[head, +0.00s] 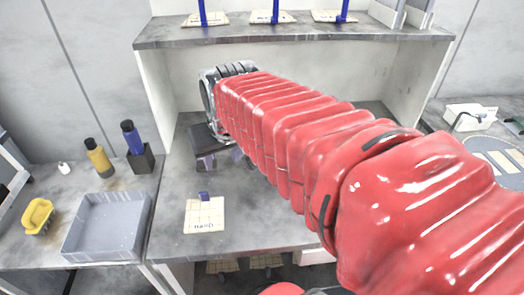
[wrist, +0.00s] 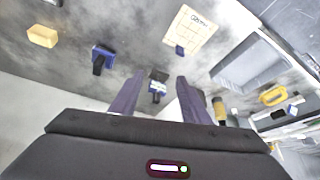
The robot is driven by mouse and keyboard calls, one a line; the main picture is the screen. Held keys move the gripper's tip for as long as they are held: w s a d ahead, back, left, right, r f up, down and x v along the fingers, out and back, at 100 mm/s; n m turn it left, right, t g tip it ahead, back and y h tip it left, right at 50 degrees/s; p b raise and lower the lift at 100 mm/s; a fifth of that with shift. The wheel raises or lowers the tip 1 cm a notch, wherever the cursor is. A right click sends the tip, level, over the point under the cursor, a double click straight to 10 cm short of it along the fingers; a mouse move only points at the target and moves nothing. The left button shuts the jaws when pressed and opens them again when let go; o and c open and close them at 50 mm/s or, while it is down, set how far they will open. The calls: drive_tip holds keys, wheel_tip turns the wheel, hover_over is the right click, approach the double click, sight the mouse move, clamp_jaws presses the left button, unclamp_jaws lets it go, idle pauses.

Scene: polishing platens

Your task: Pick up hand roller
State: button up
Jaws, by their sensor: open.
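My gripper (wrist: 159,76) points down at the grey bench, with its two dark fingers apart. A small blue and white piece with a black part (wrist: 157,89) shows between the fingers in the wrist view; it may be the hand roller, but I cannot tell for sure. A blue block with a black handle (wrist: 102,58) lies to the left of the fingers. In the head view my gripper (head: 218,160) is over the bench, and my red arm hides much of the area behind it.
A labelled cream card (head: 204,216) with a blue peg lies nearer on the bench. A grey tray (head: 106,225), a yellow tool (head: 38,214) and two bottles stand on the left table. A yellow block (wrist: 42,36) lies at the wrist view's left. A raised shelf (head: 300,34) spans the back.

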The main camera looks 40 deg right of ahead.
drive_tip(key=w+d+f+m, duration=0.1)
drive_tip(key=w+d+m, duration=0.1)
drive_tip(key=d, duration=0.7)
drive_tip(key=w+d+f+m+g+h, duration=0.1)
drive_tip(key=w+d, duration=0.1)
drive_tip(key=d, duration=0.7)
drive_tip(key=shift+w+d+m, duration=0.15)
drive_tip(key=shift+m, duration=0.25)
drive_tip(key=x, duration=0.7)
drive_tip(key=shift+f, duration=0.25)
drive_tip(key=shift+w+d+f, duration=0.15)
drive_tip(key=shift+d+f, duration=0.05)
drive_tip(key=shift+f, duration=0.35)
drive_tip(key=shift+x, duration=2.6)
drive_tip(key=shift+d, duration=0.1)
